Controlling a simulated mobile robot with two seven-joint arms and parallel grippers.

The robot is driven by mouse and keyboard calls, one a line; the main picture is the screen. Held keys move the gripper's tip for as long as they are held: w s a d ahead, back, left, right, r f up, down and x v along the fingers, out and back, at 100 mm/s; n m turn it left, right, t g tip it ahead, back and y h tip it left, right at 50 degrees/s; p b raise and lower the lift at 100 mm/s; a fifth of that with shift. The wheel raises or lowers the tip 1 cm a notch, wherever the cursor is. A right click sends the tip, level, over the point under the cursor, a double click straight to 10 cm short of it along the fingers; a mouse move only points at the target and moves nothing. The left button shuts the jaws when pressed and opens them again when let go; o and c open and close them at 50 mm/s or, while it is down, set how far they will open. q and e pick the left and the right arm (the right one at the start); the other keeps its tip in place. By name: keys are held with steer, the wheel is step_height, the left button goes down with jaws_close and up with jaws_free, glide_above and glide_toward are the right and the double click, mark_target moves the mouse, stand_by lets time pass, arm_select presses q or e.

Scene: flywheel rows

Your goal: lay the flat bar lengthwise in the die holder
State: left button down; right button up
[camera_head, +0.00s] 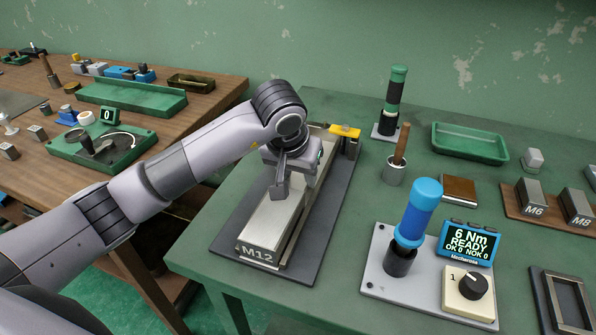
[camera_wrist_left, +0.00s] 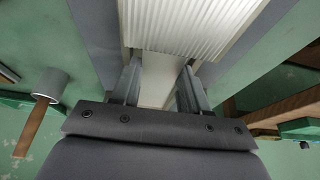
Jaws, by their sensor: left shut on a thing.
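The flat bar (camera_head: 272,222) is a long pale bar with M12 on its near end. In the head view it lies lengthwise along the die holder (camera_head: 318,220), a long dark base with a light channel. My left gripper (camera_head: 285,185) is shut on the bar from above, around its middle. In the left wrist view the bar's ribbed face (camera_wrist_left: 195,25) shows at the top, and a narrower pale part is between the fingers (camera_wrist_left: 160,90). I cannot tell whether the bar rests on the channel floor or is slightly above it. My right gripper is not in view.
A yellow piece (camera_head: 345,131) is at the holder's far end. To the right stand a wood-handled tool in a cup (camera_head: 396,170), a blue driver (camera_head: 419,210) on its plate and a 6 Nm display (camera_head: 468,243). A green tray (camera_head: 468,145) is behind. A wooden bench stands left, across a gap.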

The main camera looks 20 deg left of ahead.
arm_select(q)
steer(key=shift+f, duration=0.2)
steer(key=shift+c, duration=2.4)
jaws_free()
steer(key=shift+f, duration=0.1)
